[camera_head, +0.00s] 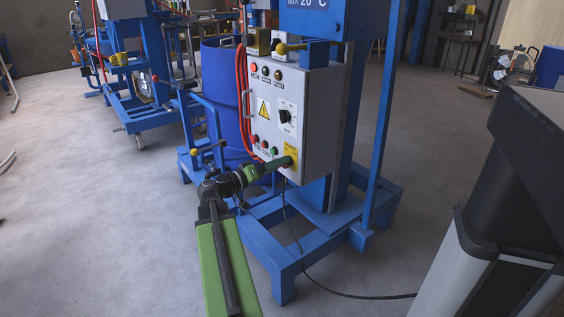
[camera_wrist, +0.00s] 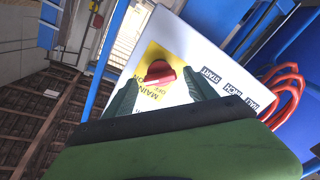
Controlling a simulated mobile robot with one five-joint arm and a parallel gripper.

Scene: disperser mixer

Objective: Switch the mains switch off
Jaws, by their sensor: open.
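The mains switch is a red rotary knob (camera_wrist: 158,73) on a yellow plate (camera_wrist: 150,55) lettered "MAIN" and "OFF", seen turned over in the wrist view. In the head view the yellow plate (camera_head: 291,147) is at the lower right of the grey control box's front (camera_head: 267,135); my gripper hides most of the knob there. My gripper (camera_head: 284,162) is close to the plate. In the wrist view its two dark green fingers (camera_wrist: 163,90) are open, one on each side of the knob. I cannot tell whether they touch it.
Other buttons and a black selector (camera_head: 284,116) are on the same panel. Red hoses (camera_head: 242,95) hang left of the box. A blue drum (camera_head: 220,90) stands behind. The blue base frame (camera_head: 282,262) and a cable (camera_head: 350,294) lie below.

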